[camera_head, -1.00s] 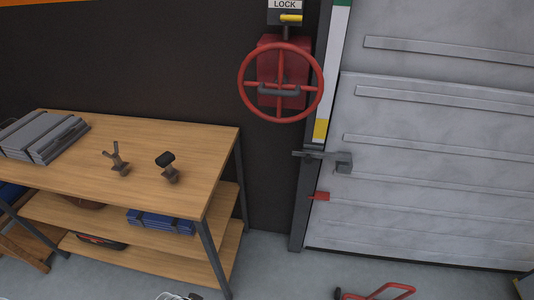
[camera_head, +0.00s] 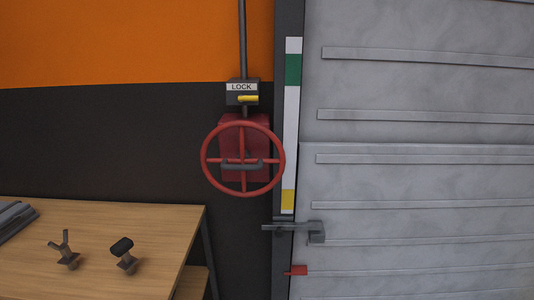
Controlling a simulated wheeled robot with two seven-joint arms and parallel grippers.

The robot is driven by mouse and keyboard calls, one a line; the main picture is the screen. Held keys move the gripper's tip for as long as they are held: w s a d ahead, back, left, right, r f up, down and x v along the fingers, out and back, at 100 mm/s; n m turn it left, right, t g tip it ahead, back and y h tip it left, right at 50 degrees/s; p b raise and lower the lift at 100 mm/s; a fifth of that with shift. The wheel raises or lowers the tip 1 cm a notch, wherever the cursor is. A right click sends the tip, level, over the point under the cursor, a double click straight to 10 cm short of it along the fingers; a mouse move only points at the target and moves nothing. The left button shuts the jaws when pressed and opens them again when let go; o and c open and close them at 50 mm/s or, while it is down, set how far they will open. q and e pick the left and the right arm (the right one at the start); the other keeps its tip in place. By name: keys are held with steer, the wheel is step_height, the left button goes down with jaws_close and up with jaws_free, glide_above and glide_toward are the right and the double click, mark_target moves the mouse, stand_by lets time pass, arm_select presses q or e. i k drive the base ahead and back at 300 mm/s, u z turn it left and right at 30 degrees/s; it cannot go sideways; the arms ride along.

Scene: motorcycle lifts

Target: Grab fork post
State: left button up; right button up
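The fork post (camera_head: 65,252), a small grey post with a two-pronged top on a brownish base, stands upright on the wooden workbench (camera_head: 150,222) at the lower left. A second post with a black padded top (camera_head: 124,253) stands to its right, apart from it. Neither of my grippers shows in the head view, so nothing is seen near or touching the fork post.
A red handwheel (camera_head: 243,190) is on the dark wall under a box marked LOCK (camera_head: 242,93) with a yellow lever. A grey ribbed door (camera_head: 420,180) with a latch (camera_head: 316,232) and red tab (camera_head: 297,270) fills the right. Grey panels (camera_head: 14,218) lie at the bench's left.

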mark_target(68, 259)
steer(key=u, duration=0.15)
steer(key=i, duration=1.15)
steer(key=u, duration=1.3)
